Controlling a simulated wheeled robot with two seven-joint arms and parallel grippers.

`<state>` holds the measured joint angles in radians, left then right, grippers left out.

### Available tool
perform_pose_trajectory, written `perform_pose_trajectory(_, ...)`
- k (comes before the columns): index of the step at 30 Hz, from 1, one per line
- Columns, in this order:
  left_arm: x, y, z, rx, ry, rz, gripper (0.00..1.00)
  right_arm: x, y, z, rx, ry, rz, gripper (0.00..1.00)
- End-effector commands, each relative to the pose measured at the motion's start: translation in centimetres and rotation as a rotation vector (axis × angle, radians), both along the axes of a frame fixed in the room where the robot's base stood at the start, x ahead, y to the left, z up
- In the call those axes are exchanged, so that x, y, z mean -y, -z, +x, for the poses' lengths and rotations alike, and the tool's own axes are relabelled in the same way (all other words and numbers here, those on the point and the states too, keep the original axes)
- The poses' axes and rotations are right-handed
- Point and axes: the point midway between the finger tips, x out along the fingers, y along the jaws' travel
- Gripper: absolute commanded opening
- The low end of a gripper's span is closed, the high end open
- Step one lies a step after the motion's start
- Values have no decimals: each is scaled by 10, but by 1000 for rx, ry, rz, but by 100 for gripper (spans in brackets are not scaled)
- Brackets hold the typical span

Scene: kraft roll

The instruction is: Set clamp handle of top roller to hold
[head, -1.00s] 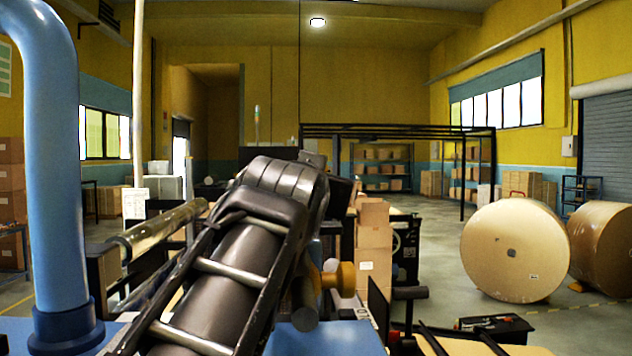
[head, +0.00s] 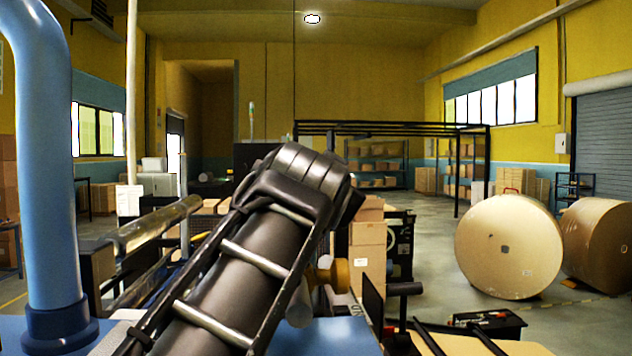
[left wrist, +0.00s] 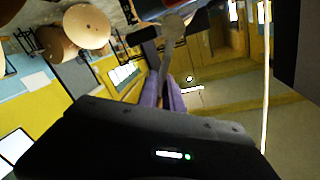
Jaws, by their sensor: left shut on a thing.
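In the left wrist view, the two purple fingers of my left gripper (left wrist: 165,92) are shut on the lower end of a grey lever, which looks like the clamp handle (left wrist: 172,45). The lever runs up to a rounded end near the top of that view. In the head view, my dark left arm covers the gripper and the handle. A shiny metal roller (head: 160,226) shows left of my arm; I cannot tell whether it is the top roller. An orange-brown knob (head: 338,274) shows just right of my arm. My right gripper is not in view.
A thick blue pipe (head: 45,170) stands close at the left. Stacked cartons (head: 367,250) and dark machine parts (head: 400,250) lie beyond my arm. Large kraft rolls (head: 508,248) rest on the floor at the right. Open floor lies around them.

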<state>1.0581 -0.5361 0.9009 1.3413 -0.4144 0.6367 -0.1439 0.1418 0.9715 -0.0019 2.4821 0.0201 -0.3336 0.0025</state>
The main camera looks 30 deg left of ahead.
Motion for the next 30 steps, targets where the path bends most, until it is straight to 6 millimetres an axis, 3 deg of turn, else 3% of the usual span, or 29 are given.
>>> perform_pose_trajectory(1,4,-6,1,-8,6,38,0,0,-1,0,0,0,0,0)
perform_pose_trajectory(12,14,4,8,-133,5,205,0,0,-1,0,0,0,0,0)
perform_pose_trajectory(28,16,7,9,-156,7,234,0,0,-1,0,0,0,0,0)
perform_pose_trajectory(29,16,7,9,-156,7,234,12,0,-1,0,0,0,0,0)
perform_pose_trajectory(30,16,7,9,-155,6,233,16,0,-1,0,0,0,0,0)
